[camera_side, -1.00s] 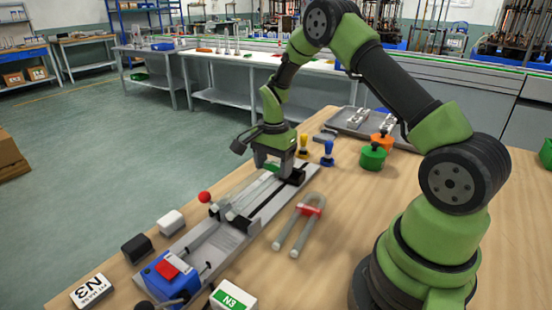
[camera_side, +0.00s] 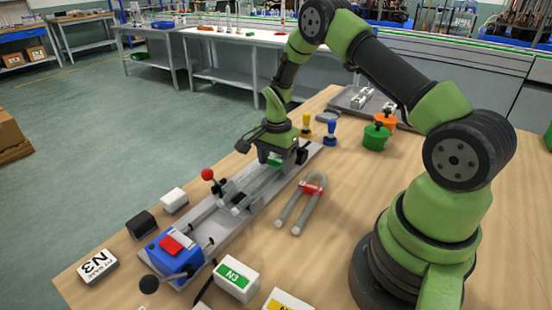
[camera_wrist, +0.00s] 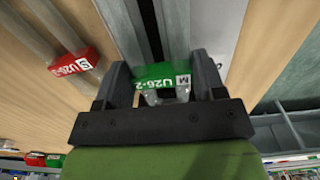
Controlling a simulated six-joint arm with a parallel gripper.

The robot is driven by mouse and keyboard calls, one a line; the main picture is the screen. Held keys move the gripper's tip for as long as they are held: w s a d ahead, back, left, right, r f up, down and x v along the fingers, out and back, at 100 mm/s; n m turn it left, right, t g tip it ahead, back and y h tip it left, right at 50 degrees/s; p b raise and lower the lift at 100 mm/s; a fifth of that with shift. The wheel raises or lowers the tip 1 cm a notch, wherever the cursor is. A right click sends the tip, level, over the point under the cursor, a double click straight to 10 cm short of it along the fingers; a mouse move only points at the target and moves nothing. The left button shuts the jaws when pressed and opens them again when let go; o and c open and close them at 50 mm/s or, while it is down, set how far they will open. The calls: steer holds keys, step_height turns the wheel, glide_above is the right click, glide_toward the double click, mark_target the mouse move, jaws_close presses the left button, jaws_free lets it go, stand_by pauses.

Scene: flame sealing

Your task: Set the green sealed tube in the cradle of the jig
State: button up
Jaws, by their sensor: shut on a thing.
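The green-labelled sealed tube (camera_side: 274,161) is in my gripper (camera_side: 283,158), low over the far part of the grey jig (camera_side: 220,217). Its pale legs appear to run along the jig toward the near end. In the wrist view my gripper (camera_wrist: 160,82) is shut on the green label (camera_wrist: 162,76), marked U26-2 and M, which sits between the fingers. The cradle is largely hidden under the tube and gripper. I cannot tell whether the tube touches it.
A U-shaped tube with a red label (camera_side: 313,189) lies right of the jig. A blue block with a red top (camera_side: 174,255) and a red-ball lever (camera_side: 207,174) are on the jig. Blue (camera_side: 330,132) and yellow (camera_side: 306,125) handled items and green (camera_side: 376,138) and orange containers stand behind.

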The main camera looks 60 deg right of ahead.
steer(key=o, duration=1)
step_height(320, 180, up, 10)
steer(key=shift+d+f, duration=0.1)
